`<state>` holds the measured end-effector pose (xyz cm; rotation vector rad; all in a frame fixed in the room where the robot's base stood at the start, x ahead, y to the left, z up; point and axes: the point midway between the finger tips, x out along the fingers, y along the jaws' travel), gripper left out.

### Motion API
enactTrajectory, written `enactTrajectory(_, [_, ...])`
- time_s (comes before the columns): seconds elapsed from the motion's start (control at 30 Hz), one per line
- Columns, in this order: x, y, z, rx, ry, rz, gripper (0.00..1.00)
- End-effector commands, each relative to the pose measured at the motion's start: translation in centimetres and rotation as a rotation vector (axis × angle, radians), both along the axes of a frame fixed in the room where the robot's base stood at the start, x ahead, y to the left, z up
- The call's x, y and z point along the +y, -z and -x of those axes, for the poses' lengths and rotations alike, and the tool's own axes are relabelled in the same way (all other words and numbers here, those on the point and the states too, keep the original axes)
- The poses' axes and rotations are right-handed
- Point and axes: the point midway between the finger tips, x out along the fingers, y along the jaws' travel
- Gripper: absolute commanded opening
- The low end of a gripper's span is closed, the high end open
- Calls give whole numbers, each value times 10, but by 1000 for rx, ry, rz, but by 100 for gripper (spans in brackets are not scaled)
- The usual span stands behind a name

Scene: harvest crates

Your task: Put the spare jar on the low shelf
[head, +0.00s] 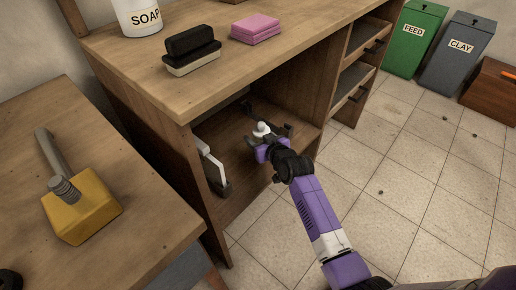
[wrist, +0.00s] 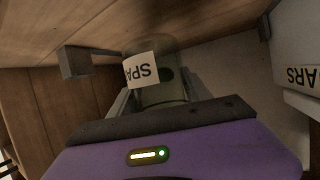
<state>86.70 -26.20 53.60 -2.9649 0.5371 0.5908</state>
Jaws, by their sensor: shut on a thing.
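The spare jar (wrist: 163,92) is a dull greenish jar with a white label (wrist: 141,70) reading "SPA", upside down in the wrist view. My gripper (wrist: 160,95) is shut on it, with one finger on each side. In the head view my gripper (head: 266,138) reaches into the open compartment under the wooden bench, over the low shelf (head: 237,135). A small white piece shows between the fingers there, while most of the jar is hidden. I cannot tell whether the jar touches the shelf.
A white panel (head: 210,158) stands at the compartment's left; a white sign (wrist: 305,78) reads "ARS". The bench top (head: 215,85) overhangs, bearing a soap bottle (head: 138,18), brush (head: 191,52) and pink sponges (head: 255,29). A side table (head: 130,190) with a yellow tool (head: 82,207) is left.

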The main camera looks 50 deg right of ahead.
Motion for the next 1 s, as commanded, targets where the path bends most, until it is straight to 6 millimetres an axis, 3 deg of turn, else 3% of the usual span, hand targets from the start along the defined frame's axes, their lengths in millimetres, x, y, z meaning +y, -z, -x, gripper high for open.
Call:
enactTrajectory(0.13, [0,9,-1,-3,0,1,2])
enactTrajectory(0.37, [0,42,0,-2,0,1,2])
enactTrajectory(0.77, [0,46,-1,-4,0,1,2])
enactTrajectory(0.8, [0,46,0,-2,0,1,60])
enactTrajectory(0.9, [0,46,0,-1,0,0,78])
enactTrajectory(1.0, [0,46,0,-1,0,0,78])
